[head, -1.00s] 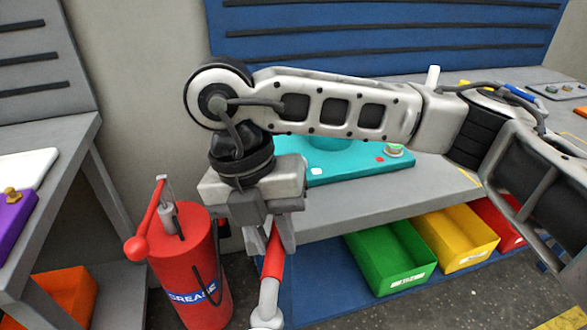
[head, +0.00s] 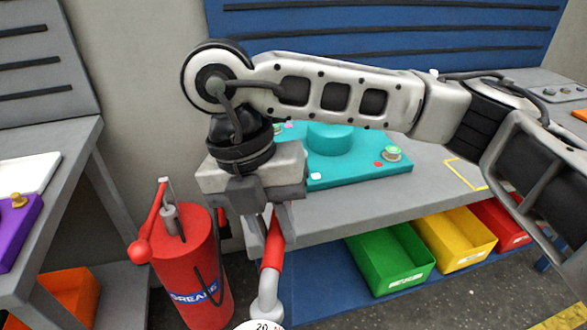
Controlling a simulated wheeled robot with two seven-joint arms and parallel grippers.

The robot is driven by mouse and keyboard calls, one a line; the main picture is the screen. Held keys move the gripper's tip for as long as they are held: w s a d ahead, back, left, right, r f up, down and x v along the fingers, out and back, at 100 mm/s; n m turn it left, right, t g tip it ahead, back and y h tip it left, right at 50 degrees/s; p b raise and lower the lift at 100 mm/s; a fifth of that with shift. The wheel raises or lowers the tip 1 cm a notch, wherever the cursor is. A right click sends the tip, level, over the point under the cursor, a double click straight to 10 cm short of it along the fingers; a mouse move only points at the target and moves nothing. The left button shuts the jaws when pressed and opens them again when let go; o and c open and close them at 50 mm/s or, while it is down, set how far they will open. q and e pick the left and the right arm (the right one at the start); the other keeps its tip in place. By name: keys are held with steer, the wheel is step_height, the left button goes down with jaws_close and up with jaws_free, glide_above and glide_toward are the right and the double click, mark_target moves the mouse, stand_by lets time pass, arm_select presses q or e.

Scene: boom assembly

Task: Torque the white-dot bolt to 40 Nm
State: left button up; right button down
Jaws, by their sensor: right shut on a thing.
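My right gripper (head: 266,245) points down in front of the bench and is shut on the red handle of a torque wrench (head: 271,253). The wrench hangs down to a grey rounded part, and a white dial reading "20" shows at the picture's bottom edge, cut off. Behind the gripper, a teal plate (head: 350,178) with a raised round block lies on the bench. It carries a white dot (head: 316,176), a red dot, a pink dot and a green-topped bolt (head: 391,153). My forearm and gripper hide part of the plate; no bolt is clear at the white dot. My left gripper is not in view.
A red grease pump (head: 190,265) stands close left of the wrench. Green (head: 392,262), yellow (head: 455,240) and red (head: 500,222) bins sit under the bench. A purple block with a brass bolt (head: 18,200) lies on the left table. A yellow-outlined area (head: 466,174) on the bench is clear.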

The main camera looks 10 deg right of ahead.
steer(key=shift+r, duration=0.65)
